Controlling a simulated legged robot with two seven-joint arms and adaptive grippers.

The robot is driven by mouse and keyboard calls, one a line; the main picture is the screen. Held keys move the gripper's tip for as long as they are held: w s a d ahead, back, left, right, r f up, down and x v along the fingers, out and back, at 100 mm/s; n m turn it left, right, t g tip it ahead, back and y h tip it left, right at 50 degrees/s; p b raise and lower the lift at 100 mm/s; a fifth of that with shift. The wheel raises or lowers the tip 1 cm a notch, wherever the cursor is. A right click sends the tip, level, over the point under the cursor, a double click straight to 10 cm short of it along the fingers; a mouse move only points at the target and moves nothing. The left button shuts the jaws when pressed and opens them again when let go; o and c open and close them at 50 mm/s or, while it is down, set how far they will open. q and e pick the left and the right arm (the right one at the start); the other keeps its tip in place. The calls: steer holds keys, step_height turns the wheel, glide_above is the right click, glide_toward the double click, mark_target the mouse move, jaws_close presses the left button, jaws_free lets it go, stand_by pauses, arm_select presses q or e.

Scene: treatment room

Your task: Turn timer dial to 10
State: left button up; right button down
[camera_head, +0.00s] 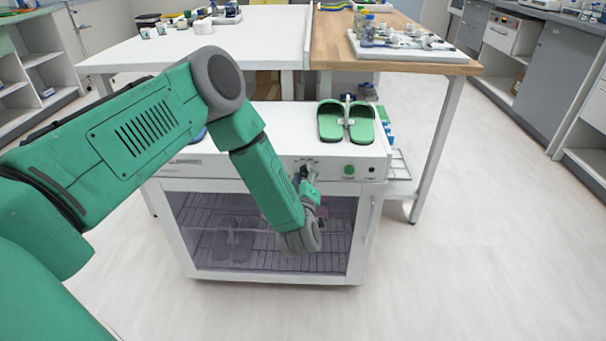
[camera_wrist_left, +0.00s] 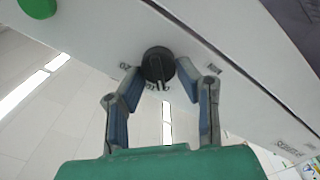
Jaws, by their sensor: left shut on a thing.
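The timer dial (camera_wrist_left: 155,62) is a small round black knob on the white front panel, with printed marks around it that are partly covered by my fingers. In the wrist view, my left gripper (camera_wrist_left: 159,75) has its two blue-padded fingers on opposite sides of the dial, closed on it. In the head view, my left gripper (camera_head: 309,178) is at the upper front panel of the white cabinet (camera_head: 240,176). My arm and gripper hide the dial there. I cannot read its setting surely. My right gripper is not in view.
Right of my gripper, the panel has a green button (camera_head: 349,170) and a small black knob (camera_head: 372,170). A glass door (camera_head: 225,235) is below. Green slippers (camera_head: 346,122) lie on top. A white table (camera_head: 230,35) and wooden table (camera_head: 390,60) stand behind. Floor right is clear.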

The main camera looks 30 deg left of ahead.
arm_select(q)
steer(key=shift+w+a+r, duration=0.1)
steer(key=shift+r, duration=0.1)
steer(key=shift+r+m+p, duration=0.15)
steer(key=shift+m+p, duration=0.75)
jaws_close()
steer(key=shift+w+r+m+p, duration=0.1)
steer(key=shift+w+m+p, duration=0.1)
steer(key=shift+m+p, duration=1.2)
steer(key=shift+m+b, duration=0.3)
steer(key=shift+m, duration=0.3)
steer(key=o, duration=1.1)
jaws_free()
steer(key=shift+f, duration=0.2)
steer(key=shift+s, duration=0.1)
